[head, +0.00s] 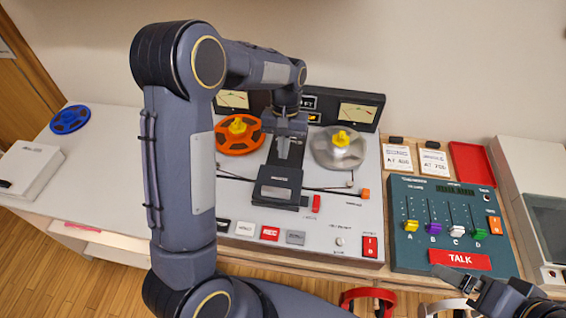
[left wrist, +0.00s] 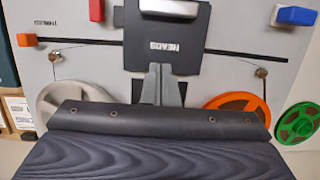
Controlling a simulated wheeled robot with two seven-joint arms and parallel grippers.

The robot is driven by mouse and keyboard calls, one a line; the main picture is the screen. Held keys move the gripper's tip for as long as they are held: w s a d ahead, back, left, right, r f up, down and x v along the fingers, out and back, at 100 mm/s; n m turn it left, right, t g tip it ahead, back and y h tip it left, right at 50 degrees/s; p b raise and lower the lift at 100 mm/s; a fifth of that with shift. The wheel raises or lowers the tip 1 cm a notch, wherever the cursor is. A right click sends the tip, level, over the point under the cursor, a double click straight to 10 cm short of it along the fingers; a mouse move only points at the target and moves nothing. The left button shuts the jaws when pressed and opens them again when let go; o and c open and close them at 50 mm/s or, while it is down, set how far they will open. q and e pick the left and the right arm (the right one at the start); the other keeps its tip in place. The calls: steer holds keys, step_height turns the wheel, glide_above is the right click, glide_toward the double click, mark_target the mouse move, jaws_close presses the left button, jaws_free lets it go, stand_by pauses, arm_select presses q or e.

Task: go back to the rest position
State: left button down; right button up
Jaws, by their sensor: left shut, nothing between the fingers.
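My left gripper (head: 283,152) reaches down over the tape machine (head: 335,222), between its two reels. Its fingers are together and hold nothing. In the left wrist view the fingertips (left wrist: 160,82) point at the black head cover (left wrist: 168,40). In the head view the head cover (head: 278,188) lies just in front of the fingers. I cannot tell whether they touch it. My right gripper (head: 452,283) shows only in part at the lower right, in front of the mixer. Its jaw opening is not clear.
An orange reel (head: 238,146) and a grey reel (head: 350,160) flank the left gripper. VU meters (head: 358,112) stand behind. The teal mixer (head: 408,240) is to the right, with a red tray (head: 471,163) behind it. Red headphones (head: 366,294) hang at the front. A green reel (left wrist: 299,124) shows beside the machine.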

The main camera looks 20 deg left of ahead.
arm_select(q)
steer(key=v, duration=0.3)
steer(key=shift+w+r, duration=0.2)
steer(key=shift+r, duration=0.1)
steer(key=s+a+r+t+h, duration=0.1)
steer(key=s+r+t, duration=0.1)
steer(key=s+r, duration=0.35)
steer(key=s+r+t+h, duration=0.2)
steer(key=s+r, duration=0.1)
steer(key=s, duration=0.5)
steer(key=s+d+f+m+t, duration=0.1)
steer(key=s+d+t, duration=0.2)
steer(key=s, duration=0.7)
steer(key=shift+s+t, duration=0.25)
steer(key=shift+t, duration=0.45)
